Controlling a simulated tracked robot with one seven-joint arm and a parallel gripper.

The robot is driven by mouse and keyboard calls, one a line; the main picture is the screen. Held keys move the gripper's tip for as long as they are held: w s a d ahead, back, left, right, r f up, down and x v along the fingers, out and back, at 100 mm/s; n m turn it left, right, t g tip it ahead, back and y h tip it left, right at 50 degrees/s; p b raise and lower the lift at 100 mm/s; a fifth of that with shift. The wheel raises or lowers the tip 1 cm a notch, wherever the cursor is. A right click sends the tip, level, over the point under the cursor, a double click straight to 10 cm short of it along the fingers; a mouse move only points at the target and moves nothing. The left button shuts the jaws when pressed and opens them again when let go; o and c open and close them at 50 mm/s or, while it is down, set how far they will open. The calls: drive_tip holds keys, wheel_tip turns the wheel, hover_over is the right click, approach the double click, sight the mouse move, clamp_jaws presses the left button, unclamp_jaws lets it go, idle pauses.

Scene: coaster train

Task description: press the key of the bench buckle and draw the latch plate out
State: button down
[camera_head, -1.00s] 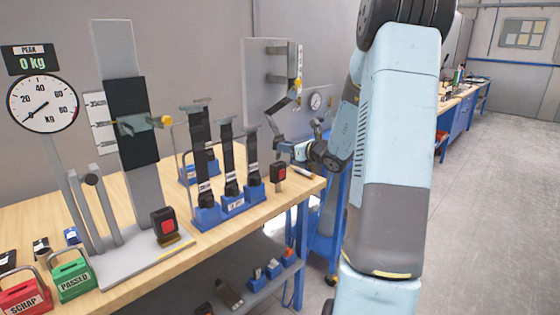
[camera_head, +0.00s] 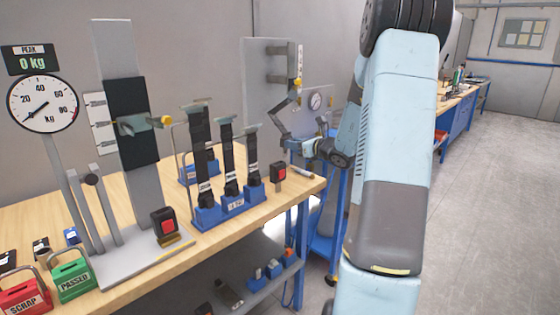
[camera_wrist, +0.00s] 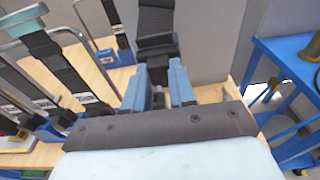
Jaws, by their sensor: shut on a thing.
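In the head view a black buckle with a red key (camera_head: 278,172) stands on a short post near the bench's right end. A second black buckle with a red key (camera_head: 165,224) is on the pull stand's base plate. My gripper (camera_head: 287,143) is above and slightly behind the right-hand buckle, apart from it in the picture. In the wrist view its blue fingers (camera_wrist: 159,92) are shut on a small grey piece, seemingly the latch plate (camera_wrist: 158,100). Dark webbing with a black fitting (camera_wrist: 156,46) lies just beyond the fingertips. The plate's lower end is hidden.
Several belts stand in blue holders (camera_head: 230,205) left of the buckle. The pull stand (camera_head: 120,50) with its dial (camera_head: 43,104), a red scrap box (camera_head: 25,297) and a green passed box (camera_head: 73,277) are further left. A blue cart (camera_head: 325,240) stands right of the bench.

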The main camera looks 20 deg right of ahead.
drive_tip(key=shift+w+d, duration=0.3)
drive_tip(key=shift+d, duration=0.45)
drive_tip(key=shift+w+d, duration=0.25)
drive_tip(key=shift+d, duration=0.45)
drive_tip(key=shift+w+d, duration=0.3)
drive_tip(key=shift+d, duration=0.45)
wheel_tip(320, 180, down, 10)
drive_tip(key=shift+r, duration=0.25)
drive_tip(key=c, duration=1.4)
unclamp_jaws()
drive_tip(key=shift+f, duration=0.3)
drive_tip(key=o, duration=0.6)
drive_tip(key=shift+r, duration=0.1)
drive_tip(key=shift+c, duration=0.2)
drive_tip(key=shift+s, duration=0.1)
drive_tip(key=v, duration=1.3)
drive_tip(key=shift+s+d, duration=0.15)
drive_tip(key=shift+s, duration=0.1)
